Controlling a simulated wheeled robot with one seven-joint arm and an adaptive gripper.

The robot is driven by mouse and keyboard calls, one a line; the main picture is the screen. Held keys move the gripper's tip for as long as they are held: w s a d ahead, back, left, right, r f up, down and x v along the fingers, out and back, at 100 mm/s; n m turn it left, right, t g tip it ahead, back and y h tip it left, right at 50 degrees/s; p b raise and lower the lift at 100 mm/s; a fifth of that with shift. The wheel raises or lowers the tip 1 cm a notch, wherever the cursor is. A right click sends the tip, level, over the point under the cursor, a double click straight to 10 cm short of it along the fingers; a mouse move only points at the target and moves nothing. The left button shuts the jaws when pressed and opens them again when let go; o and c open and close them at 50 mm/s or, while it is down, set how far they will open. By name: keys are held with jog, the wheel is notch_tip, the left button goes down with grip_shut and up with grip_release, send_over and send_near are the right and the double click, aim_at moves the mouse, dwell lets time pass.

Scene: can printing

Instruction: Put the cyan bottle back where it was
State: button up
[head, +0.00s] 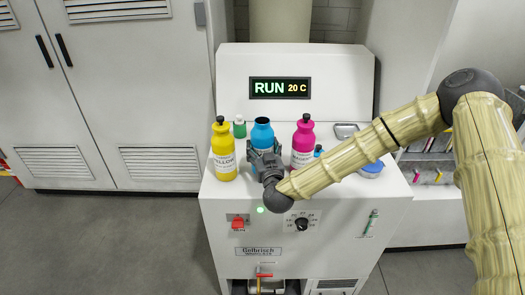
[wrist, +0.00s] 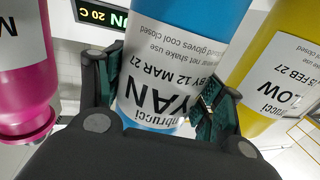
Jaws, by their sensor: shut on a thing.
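The cyan bottle (head: 262,133) stands upright on top of the white machine, between the yellow bottle (head: 222,150) and the magenta bottle (head: 303,142). Its top looks open, with no black cap like those on its neighbours. My gripper (head: 265,160) is shut around it from the front. In the wrist view the cyan bottle (wrist: 185,50) fills the space between my two fingers (wrist: 160,95), its label upside down. Whether its base touches the machine top is hidden behind my gripper.
The magenta bottle (wrist: 22,85) and yellow bottle (wrist: 285,70) stand close on either side. A small green-capped bottle (head: 239,127) is behind. A small cyan piece (head: 319,151), a metal dish (head: 346,130) and a blue-lidded jar (head: 371,168) are at right. The display (head: 280,88) reads RUN 20 C.

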jog(key=shift+f+p, duration=0.4)
jog(key=shift+f, duration=0.7)
jog(key=shift+f, duration=0.15)
jog(key=o, duration=1.7)
jog(key=shift+r, duration=0.2)
jog(key=s+d+b, duration=0.2)
jog(key=s+b, duration=0.2)
jog(key=s, duration=0.7)
jog(key=shift+s+d, duration=0.2)
jog(key=shift+s, duration=0.2)
